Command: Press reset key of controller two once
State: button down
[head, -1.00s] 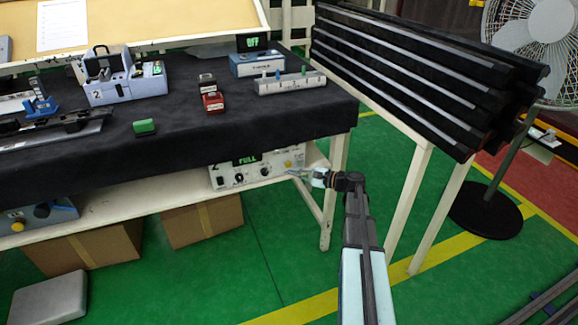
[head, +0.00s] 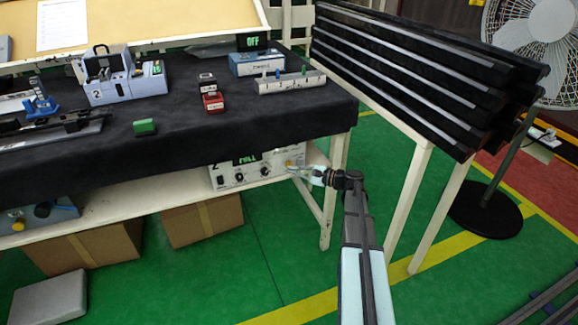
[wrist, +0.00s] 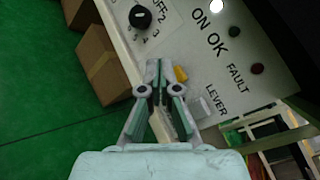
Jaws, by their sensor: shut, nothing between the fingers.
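Controller two (head: 228,182) is a white box with a lit green display, on the shelf under the black-covered table. Its panel (wrist: 235,85) fills the upper right of the wrist view, with a black knob (wrist: 140,17) and the labels ON, OK, FAULT and LEVER. A yellow key (wrist: 181,74) sits on it; I cannot read a reset label. My gripper (head: 290,169) is shut and empty at the panel's right end. In the wrist view its fingertips (wrist: 155,64) are just left of the yellow key; contact is unclear.
A pale lever piece (wrist: 200,107) is right of my fingers. A table leg (head: 333,200) stands close behind my gripper. Cardboard boxes (head: 203,220) are below the shelf. A rack of black bars (head: 410,80) is at the right. Green floor is open in front.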

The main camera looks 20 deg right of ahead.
jog(key=shift+w, duration=0.2)
dwell(0.5)
jog(key=shift+w, duration=0.25)
jog(key=shift+w, duration=0.45)
dwell(0.8)
jog(key=shift+s, duration=0.9)
jog(key=s, duration=0.5)
jog(key=shift+a, duration=0.15)
dwell(0.3)
dwell(0.6)
